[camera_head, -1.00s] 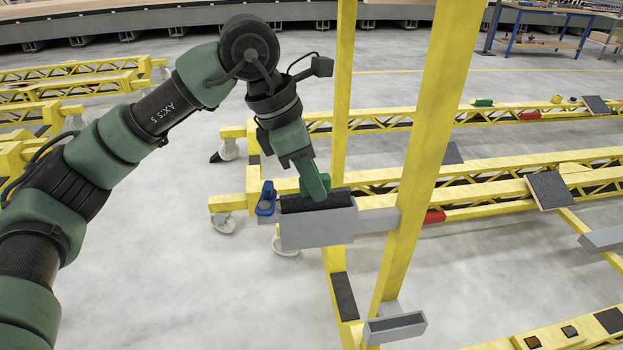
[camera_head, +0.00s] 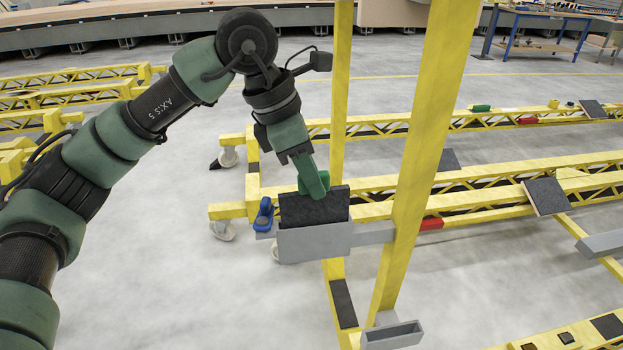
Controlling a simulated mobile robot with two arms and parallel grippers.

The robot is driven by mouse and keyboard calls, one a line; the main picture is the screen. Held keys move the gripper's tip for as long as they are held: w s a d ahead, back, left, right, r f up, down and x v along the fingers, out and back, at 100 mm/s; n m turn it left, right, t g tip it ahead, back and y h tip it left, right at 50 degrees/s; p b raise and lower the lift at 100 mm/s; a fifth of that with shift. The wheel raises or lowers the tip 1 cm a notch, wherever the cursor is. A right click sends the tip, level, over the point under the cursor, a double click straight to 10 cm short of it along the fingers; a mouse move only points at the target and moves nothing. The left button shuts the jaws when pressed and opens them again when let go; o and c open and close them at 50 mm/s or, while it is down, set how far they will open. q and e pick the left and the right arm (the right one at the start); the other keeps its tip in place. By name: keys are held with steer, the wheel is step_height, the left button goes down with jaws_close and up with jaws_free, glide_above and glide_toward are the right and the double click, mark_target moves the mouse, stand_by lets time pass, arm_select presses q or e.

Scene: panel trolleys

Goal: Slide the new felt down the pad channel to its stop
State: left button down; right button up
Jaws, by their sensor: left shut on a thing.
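The felt (camera_head: 314,209) is a dark grey slab standing upright in the mouth of the grey pad channel (camera_head: 316,243), which is fixed by a bracket to a yellow post. A broad part of the felt shows above the channel's rim; its lower part is hidden inside the channel. My left gripper (camera_head: 317,190), with green fingers, comes down from above and is shut on the felt's upper edge. Its fingertips are partly hidden by the felt. My right gripper is not in view.
A blue object (camera_head: 263,214) is close to the channel's left end. The yellow post (camera_head: 425,130) rises just right of it. A second grey channel (camera_head: 392,335) sits lower down by the post's foot. Yellow trolley frames stand behind; open floor lies at left.

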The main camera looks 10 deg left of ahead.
mark_target(315, 204)
arm_select(q)
steer(key=shift+d+r+p, duration=0.1)
steer(key=shift+r+p, duration=0.55)
steer(key=shift+r, duration=0.5)
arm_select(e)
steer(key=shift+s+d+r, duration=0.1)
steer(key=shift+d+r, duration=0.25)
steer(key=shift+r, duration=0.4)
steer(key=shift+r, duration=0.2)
arm_select(q)
steer(key=shift+p, duration=0.4)
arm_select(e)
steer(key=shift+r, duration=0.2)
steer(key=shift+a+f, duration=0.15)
arm_select(q)
steer(key=shift+f+b, duration=2.05)
steer(key=shift+f, duration=0.4)
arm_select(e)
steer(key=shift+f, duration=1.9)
arm_select(q)
steer(key=shift+f, duration=0.1)
